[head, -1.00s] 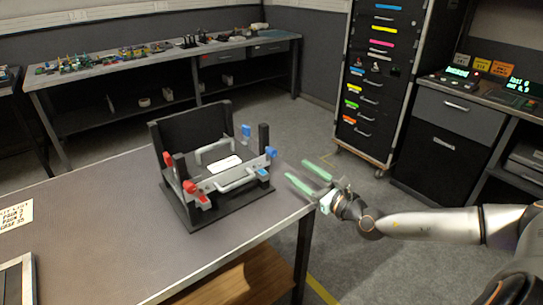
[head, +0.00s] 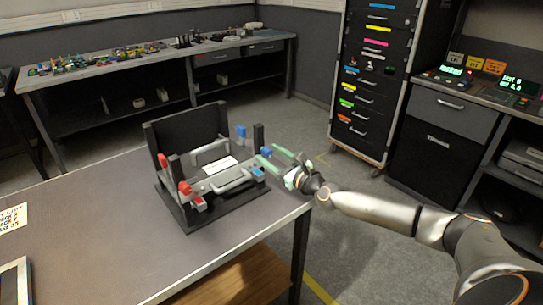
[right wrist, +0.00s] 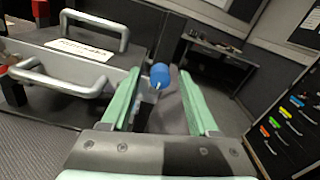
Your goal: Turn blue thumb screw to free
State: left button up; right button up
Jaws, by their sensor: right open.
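A black fixture (head: 196,222) stands on the grey table and holds a silver tray with handles (head: 232,180). A blue thumb screw (head: 266,152) sits at the fixture's right side, and it also shows in the right wrist view (right wrist: 160,76). Another blue knob (head: 241,131) stands farther back. My right gripper (head: 266,159) has pale green fingers, open, at the fixture's right side. In the right wrist view the open fingers (right wrist: 160,80) lie on either side of the blue screw, with gaps visible; contact is not seen. My left gripper is not in view.
Red knobs (head: 184,188) stand on the fixture's left side, near black posts. The table (head: 110,245) is clear to the left, except for a label card (head: 13,219) and a frame at its edge. A drawer cabinet (head: 372,80) stands behind my right arm.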

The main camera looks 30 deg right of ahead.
grip_shut()
dwell(0.4)
